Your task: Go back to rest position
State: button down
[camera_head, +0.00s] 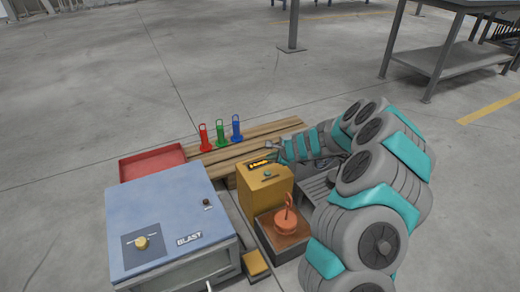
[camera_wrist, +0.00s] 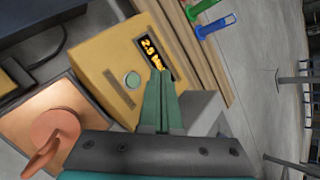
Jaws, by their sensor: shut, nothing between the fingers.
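My gripper (camera_wrist: 160,80) is shut and empty in the wrist view, its two green fingers together in front of the yellow box (camera_wrist: 100,60) with a lit display and a round button. In the head view my gripper (camera_head: 272,146) is small, just behind the yellow box (camera_head: 264,188), at the end of my folded grey and teal arm. An orange piece with an upright loop (camera_head: 286,222) sits on a brown plate in front of the box. It also shows in the wrist view (camera_wrist: 55,130). The display digits are only partly readable.
Red (camera_head: 205,140), green (camera_head: 221,135) and blue (camera_head: 237,129) pieces stand on a wooden pallet (camera_head: 262,133). A red tray (camera_head: 152,162) and a blue blast cabinet (camera_head: 165,215) stand at left. A grey workbench (camera_head: 455,58) is at back right. Open floor lies behind.

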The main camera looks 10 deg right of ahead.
jog(key=s+a+r+n+g+y, duration=0.1)
jog(key=s+a+r+n+y, duration=0.15)
jog(key=a+r, duration=0.3)
jog(key=s+a+r+n+y, duration=0.1)
jog(key=s+a+r+n, duration=0.35)
jog(key=r, duration=0.25)
jog(key=s+a+r+n+g+p, duration=0.1)
jog(key=s+a+r+n+g, duration=0.2)
jog(key=s, duration=0.4)
jog(key=s+a+r+n+g+p, duration=0.1)
jog(key=s+a+r+n, duration=0.2)
jog(key=s+r, duration=0.25)
jog(key=s+d+n+g+h, duration=0.1)
jog(key=s+d, duration=0.4)
jog(key=s, duration=0.6)
jog(key=s+d+n+g+h+p, duration=0.1)
jog(key=s+d+n+h, duration=0.3)
jog(key=s, duration=0.8)
jog(key=s+d+n+g+h, duration=0.2)
jog(key=s+d, duration=0.4)
jog(key=s, duration=0.5)
jog(key=shift+s+r+n+g+h+p, duration=0.15)
jog(key=shift+r+n+g+h+p, duration=0.15)
jog(key=shift+r+n+g+h, duration=0.2)
